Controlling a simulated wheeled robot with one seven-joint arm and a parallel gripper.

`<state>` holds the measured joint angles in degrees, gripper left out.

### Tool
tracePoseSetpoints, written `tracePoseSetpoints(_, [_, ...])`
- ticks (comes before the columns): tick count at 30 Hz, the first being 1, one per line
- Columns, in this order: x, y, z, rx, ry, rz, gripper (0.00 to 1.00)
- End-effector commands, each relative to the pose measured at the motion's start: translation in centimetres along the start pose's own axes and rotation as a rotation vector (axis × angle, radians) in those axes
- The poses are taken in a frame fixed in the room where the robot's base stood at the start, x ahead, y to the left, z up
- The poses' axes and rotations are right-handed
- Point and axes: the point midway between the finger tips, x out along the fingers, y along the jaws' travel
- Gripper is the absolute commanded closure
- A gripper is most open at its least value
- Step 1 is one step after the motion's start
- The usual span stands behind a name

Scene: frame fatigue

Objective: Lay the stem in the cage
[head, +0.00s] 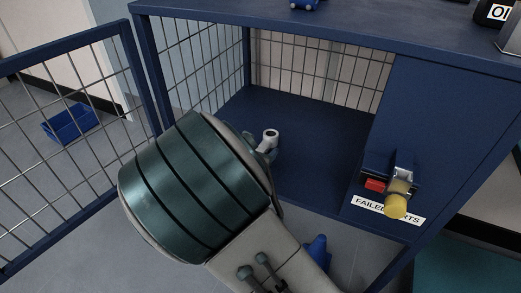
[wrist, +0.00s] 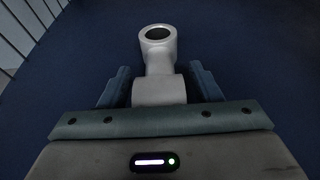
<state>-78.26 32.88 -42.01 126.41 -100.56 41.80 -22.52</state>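The stem (wrist: 158,62) is a pale grey metal part with a round, hollow clamp end. My gripper (wrist: 159,88) has a finger on each side of its near end, close against it, and appears shut on it. In the head view the stem's ring end (head: 270,135) sticks out beyond my gripper (head: 265,150), inside the cage. The blue cage (head: 310,130) has wire mesh walls and a flat blue floor. Its mesh door (head: 75,130) stands open at the left. I cannot tell whether the stem touches the floor.
A panel at the right of the opening carries a yellow-knobbed latch (head: 397,195) and a partly hidden "FAILED PARTS" label (head: 372,205). The cage floor to the right of the stem is clear. A blue bin (head: 70,123) lies on the ground beyond the door.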

Motion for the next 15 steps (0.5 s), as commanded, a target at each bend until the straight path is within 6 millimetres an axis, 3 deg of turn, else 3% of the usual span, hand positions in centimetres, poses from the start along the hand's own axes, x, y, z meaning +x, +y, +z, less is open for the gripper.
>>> tracePoseSetpoints(11, [-0.3, 0.0, 0.6, 0.001, 0.0, 0.0, 0.42])
tracePoseSetpoints(15, [-2.7, 0.1, 0.8, 0.0, 0.002, 0.003, 0.42])
